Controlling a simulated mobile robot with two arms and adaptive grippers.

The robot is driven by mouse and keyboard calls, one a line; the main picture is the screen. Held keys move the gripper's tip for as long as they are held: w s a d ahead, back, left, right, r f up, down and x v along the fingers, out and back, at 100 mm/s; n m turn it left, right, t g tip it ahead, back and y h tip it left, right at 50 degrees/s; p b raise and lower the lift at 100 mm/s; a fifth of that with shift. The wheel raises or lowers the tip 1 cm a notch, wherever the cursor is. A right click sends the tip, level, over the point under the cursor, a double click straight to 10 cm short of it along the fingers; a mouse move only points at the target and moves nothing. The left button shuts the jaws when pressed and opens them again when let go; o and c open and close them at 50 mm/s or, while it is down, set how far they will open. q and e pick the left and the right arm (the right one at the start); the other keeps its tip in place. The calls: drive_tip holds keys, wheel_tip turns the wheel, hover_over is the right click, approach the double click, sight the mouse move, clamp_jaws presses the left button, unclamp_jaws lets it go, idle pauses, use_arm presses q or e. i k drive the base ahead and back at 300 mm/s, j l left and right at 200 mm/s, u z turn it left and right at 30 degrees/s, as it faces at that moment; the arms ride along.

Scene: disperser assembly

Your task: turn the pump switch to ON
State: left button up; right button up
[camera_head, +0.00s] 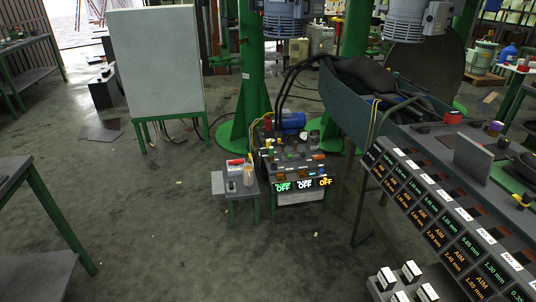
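A small control unit (298,168) stands on the floor near the middle of the head view. Its front carries three lit displays, green (284,187), white (305,185) and orange (326,182), and each seems to read OFF. Small knobs and levers sit on top above them, too small to tell which one is the pump switch. A blue motor (292,121) with dark hoses sits behind the unit. Neither of my grippers is in view.
A small side table (231,185) with items on it stands just left of the unit. A large sloped console (440,215) with lit readouts fills the right. Green columns (252,75) and a pale cabinet (157,62) stand behind. The floor in front is mostly clear.

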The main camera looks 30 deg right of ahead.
sight(236, 162)
drive_tip(key=i+l+z, duration=0.6)
drive_tip(key=i, duration=0.9)
